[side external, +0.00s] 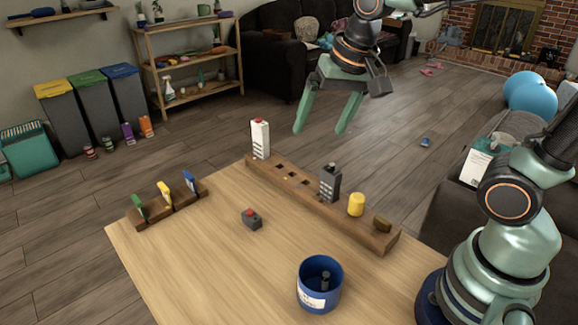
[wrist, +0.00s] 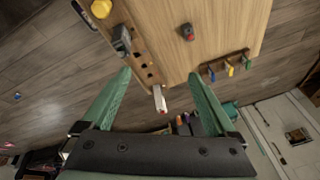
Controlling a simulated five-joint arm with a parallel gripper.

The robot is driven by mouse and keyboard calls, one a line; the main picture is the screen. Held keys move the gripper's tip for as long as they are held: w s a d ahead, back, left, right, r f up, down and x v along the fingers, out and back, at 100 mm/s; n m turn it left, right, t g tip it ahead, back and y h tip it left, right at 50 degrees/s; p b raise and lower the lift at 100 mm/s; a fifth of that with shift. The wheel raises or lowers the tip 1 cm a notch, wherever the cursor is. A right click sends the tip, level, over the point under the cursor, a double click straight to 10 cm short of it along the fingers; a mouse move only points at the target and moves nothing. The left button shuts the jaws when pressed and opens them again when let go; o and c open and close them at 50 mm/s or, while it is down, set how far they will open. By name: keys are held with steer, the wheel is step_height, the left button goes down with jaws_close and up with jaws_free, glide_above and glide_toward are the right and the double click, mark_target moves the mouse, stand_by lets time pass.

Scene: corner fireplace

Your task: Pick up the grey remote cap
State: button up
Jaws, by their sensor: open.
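A dark grey remote (side external: 330,182) stands upright in a long wooden rack (side external: 291,192), with a small knob on top that may be its cap; I cannot tell for sure. A small dark grey block with a red top (side external: 252,220) lies on the table. A dark grey piece (side external: 325,281) stands inside a blue cup (side external: 308,298). My gripper (side external: 320,131) is open and empty in the air above and behind the rack, apart from everything.
A white remote (side external: 260,139) with a red top stands at the rack's far end. A smaller rack (side external: 168,206) holds green, yellow and blue pieces.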

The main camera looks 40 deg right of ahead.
steer(key=w+a+f+m+g, duration=0.2)
steer(key=w+a+f+m, duration=0.2)
steer(key=w+m, duration=0.25)
steer(key=m+g, duration=0.2)
steer(key=m, duration=0.4)
glide_above(251, 212)
step_height(251, 212, down, 8)
steer(key=f, duration=0.1)
step_height(251, 212, down, 11)
steer(key=shift+r, duration=0.1)
steer(key=c, duration=1.3)
